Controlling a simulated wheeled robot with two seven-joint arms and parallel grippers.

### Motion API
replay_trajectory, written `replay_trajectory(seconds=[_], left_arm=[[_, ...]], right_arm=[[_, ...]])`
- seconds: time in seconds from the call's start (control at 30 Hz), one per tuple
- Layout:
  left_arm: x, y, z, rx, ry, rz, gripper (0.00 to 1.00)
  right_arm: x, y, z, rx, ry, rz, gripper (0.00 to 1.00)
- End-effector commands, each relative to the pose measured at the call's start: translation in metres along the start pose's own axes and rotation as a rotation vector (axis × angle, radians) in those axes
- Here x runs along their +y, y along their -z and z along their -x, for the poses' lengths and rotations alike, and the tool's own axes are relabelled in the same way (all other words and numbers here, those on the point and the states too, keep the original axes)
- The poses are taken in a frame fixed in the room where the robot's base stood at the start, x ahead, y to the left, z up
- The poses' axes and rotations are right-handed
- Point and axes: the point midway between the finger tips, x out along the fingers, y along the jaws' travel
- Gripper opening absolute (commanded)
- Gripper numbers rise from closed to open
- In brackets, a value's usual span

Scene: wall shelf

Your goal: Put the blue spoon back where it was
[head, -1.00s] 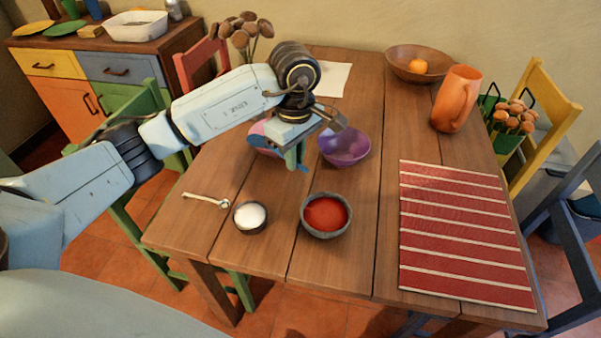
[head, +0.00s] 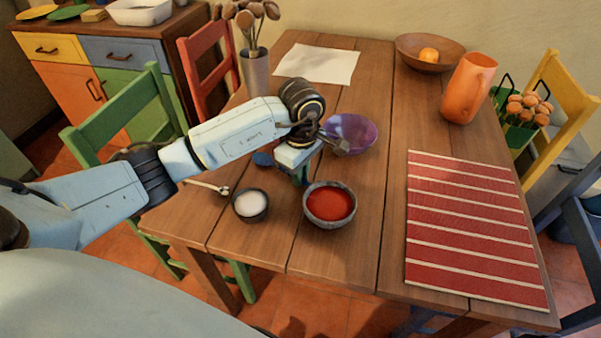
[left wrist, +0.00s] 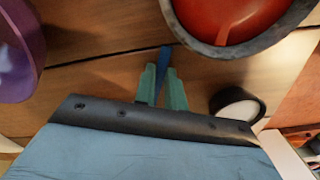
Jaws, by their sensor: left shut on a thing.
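My left gripper (head: 300,180) is over the table, just behind and left of the grey bowl of red sauce (head: 329,204). In the left wrist view its green fingers (left wrist: 166,88) are close together on the blue spoon (left wrist: 164,58), whose thin blue part sticks out beyond them. In the head view a blue rounded part of the spoon (head: 262,158) shows left of the gripper; the rest is hidden by the gripper. I cannot tell whether the spoon touches the table. My right gripper is not in view.
A small dark bowl of white grains (head: 250,204) and a pale spoon (head: 208,187) lie left of the sauce bowl. A purple bowl (head: 349,134) is behind the gripper. A striped red mat (head: 470,230) and orange jug (head: 468,90) are at the right.

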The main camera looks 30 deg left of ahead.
Motion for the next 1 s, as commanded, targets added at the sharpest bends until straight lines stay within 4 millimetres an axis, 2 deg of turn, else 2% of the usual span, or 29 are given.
replay_trajectory(seconds=[0.33,0.37,0.5,0.9,1.0], left_arm=[[0.000,0.000,-0.003,0.001,0.000,0.000,0.00],[0.000,0.000,-0.003,0.000,0.000,0.000,0.14],[0.000,0.000,-0.002,0.000,0.000,0.000,0.33],[0.000,0.000,0.000,0.000,0.001,-0.001,0.34],[0.001,0.001,0.014,0.001,-0.003,-0.001,0.34]], right_arm=[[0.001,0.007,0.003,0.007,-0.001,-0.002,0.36],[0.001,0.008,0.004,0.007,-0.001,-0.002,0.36],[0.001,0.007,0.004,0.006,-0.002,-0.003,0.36],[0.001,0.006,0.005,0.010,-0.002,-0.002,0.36],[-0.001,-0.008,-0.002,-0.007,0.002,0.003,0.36]])
